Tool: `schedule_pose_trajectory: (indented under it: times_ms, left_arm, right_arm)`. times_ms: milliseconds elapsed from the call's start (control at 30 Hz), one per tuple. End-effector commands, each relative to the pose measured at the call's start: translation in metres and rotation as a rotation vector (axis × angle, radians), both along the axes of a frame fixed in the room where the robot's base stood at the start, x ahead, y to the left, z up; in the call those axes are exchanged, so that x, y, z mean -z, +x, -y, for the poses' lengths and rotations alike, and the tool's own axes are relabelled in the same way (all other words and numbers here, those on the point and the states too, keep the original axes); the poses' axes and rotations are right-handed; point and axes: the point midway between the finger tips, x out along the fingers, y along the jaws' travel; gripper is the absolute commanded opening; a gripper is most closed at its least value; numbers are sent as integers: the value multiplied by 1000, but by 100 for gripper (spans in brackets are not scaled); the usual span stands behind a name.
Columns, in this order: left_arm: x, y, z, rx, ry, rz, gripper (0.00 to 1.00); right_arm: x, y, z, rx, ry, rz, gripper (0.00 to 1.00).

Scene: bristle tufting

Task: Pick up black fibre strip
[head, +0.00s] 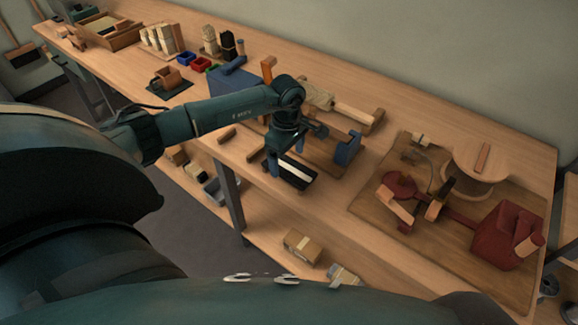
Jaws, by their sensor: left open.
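My left gripper (287,160) reaches over the front edge area of the wooden workbench, fingers pointing down, open. A small dark holder with a pale strip (297,169) lies at its fingertips. A black strip (294,178) seems to lie along the pale one, but it is too small and partly hidden to tell it from the dark holder. I cannot tell whether the fingers touch it. A black fibre bundle (228,45) stands upright at the back of the bench, well away from the gripper. My right gripper is not in view.
A blue block fixture (347,149) stands just right of the gripper. A red machine (506,236) on a wooden board sits at the right. Small blue and red bins (186,58) and pale fibre bundles (158,40) stand at the back left. Cardboard boxes (302,245) lie on the lower shelf.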

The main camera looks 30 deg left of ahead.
Motion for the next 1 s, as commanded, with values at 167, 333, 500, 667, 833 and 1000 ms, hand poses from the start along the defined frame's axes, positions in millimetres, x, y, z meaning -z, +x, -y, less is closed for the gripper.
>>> schedule_pose_trajectory:
  times_ms: [167, 333, 500, 667, 833, 1000]
  left_arm:
    - [20, 0, 0, -1, -1, -1, 84]
    - [23, 1, 0, 0, 0, 2, 84]
    - [23, 0, 0, 0, 0, 1, 78]
    - [23, 0, 0, 0, 0, 1, 65]
    - [23, 0, 0, 0, 0, 1, 51]
    - [23, 0, 0, 0, 0, 1, 37]
  right_arm:
    - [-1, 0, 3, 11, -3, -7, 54]
    - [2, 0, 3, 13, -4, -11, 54]
    - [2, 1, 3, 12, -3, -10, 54]
    - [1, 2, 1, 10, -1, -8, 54]
    - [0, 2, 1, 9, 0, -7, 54]
    - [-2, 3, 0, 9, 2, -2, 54]
